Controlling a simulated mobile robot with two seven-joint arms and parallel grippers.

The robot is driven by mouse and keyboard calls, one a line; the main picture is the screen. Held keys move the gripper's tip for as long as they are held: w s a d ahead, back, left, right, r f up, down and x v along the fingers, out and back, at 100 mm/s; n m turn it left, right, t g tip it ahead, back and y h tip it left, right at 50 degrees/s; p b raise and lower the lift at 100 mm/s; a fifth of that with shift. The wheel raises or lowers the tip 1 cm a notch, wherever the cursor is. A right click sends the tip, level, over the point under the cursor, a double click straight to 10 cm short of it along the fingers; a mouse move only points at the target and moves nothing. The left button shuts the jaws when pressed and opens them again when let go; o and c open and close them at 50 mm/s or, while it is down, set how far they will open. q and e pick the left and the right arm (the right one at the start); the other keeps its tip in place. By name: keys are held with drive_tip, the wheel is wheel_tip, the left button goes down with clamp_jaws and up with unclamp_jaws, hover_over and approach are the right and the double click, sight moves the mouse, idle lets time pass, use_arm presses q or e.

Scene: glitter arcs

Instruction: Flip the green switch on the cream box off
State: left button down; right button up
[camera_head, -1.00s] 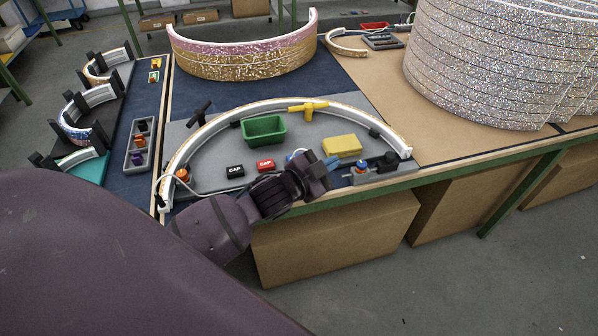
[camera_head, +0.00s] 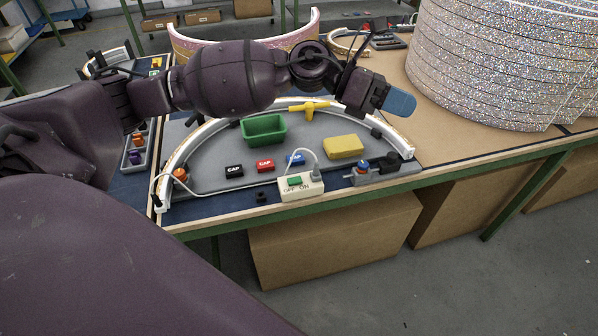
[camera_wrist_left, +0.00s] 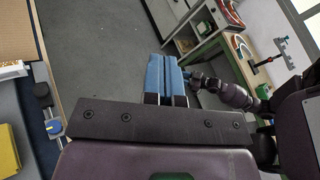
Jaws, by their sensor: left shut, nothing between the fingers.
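The cream box (camera_head: 301,190) sits at the table's front edge in the head view, with OFF and ON printed on its front and a pale cable rising from it. Its green switch (camera_head: 294,181) lies on top, nearer the OFF label; its tilt is too small to tell. My left gripper (camera_head: 400,102) has blue fingers shut with nothing between them. It is raised above the table, up and right of the box, not touching it. The blue fingers also show in the left wrist view (camera_wrist_left: 168,78). My right arm's gripper (camera_wrist_left: 196,81) shows small there, its jaws unclear.
A green bin (camera_head: 264,129), yellow block (camera_head: 343,147), black cap block (camera_head: 233,171) and red cap block (camera_head: 265,166) lie inside the white arc. A grey fixture (camera_head: 385,173) stands right of the box. A cardboard box (camera_head: 335,240) is under the table.

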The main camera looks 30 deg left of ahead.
use_arm(q)
wheel_tip(320, 180, down, 3)
drive_tip(key=a+m+g+y, duration=0.2)
drive_tip(key=a+m+y, duration=0.1)
drive_tip(key=m, duration=0.2)
drive_tip(key=m+g+y, duration=0.2)
drive_tip(key=m+y, duration=0.8)
drive_tip(key=y, duration=0.2)
hover_over(298, 179)
wheel_tip(298, 179, down, 8)
drive_tip(key=shift+f+m, duration=0.2)
drive_tip(key=shift+m, duration=0.1)
use_arm(e)
drive_tip(key=shift+w+r, duration=0.2)
drive_tip(key=shift+r, duration=0.05)
use_arm(q)
wheel_tip(298, 179, down, 12)
drive_tip(key=shift+f+b, duration=0.2)
drive_tip(key=shift+b, duration=0.25)
drive_tip(key=shift+f, duration=0.8)
use_arm(e)
drive_tip(key=shift+w+a+f, duration=0.15)
drive_tip(key=shift+f, duration=0.15)
